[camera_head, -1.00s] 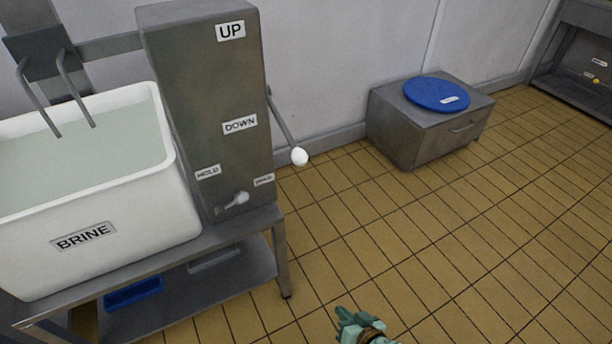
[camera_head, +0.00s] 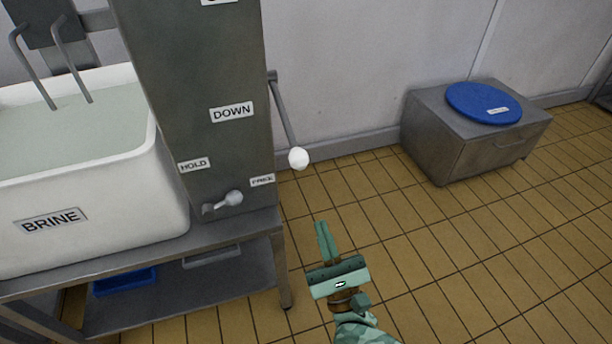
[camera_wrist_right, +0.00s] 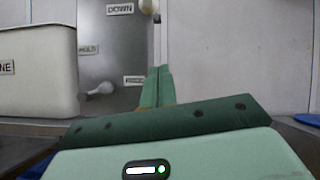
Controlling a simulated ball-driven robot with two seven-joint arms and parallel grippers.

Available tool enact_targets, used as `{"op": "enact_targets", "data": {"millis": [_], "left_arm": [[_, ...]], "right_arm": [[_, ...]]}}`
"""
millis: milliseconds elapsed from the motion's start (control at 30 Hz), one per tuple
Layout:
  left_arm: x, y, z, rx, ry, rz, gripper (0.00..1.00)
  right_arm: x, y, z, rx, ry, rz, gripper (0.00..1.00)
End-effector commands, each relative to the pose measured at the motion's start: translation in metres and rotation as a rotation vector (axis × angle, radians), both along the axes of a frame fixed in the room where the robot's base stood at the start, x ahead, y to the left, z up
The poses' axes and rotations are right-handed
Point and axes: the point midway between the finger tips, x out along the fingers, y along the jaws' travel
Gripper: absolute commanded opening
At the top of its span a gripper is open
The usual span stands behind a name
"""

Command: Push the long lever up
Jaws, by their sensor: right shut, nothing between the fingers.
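The long lever (camera_head: 284,120) is a thin grey rod on the right side of the grey metal cabinet (camera_head: 193,85). It slants down to a white ball knob (camera_head: 298,158), below the height of the DOWN label (camera_head: 232,112). My right gripper (camera_head: 323,226) is green, shut and empty, below and slightly right of the knob and apart from it in the head view. In the right wrist view its fingers (camera_wrist_right: 158,72) point ahead, with the knob (camera_wrist_right: 148,6) partly cut off at the top edge. My left gripper is not in view.
A short lever (camera_head: 229,198) sits between the HOLD label and another label, low on the cabinet. A white BRINE vat (camera_head: 80,190) stands left on a metal table (camera_head: 240,233). A low grey box (camera_head: 455,150) with a blue lid (camera_head: 484,103) stands right. Tiled floor between is clear.

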Motion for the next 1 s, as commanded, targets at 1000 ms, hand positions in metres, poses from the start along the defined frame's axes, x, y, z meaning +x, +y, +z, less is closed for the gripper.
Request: {"op": "enact_targets", "data": {"millis": [1000], "left_arm": [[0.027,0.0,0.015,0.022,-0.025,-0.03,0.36]], "right_arm": [[0.064,0.033,0.089,-0.003,-0.001,-0.002,0.0]]}}
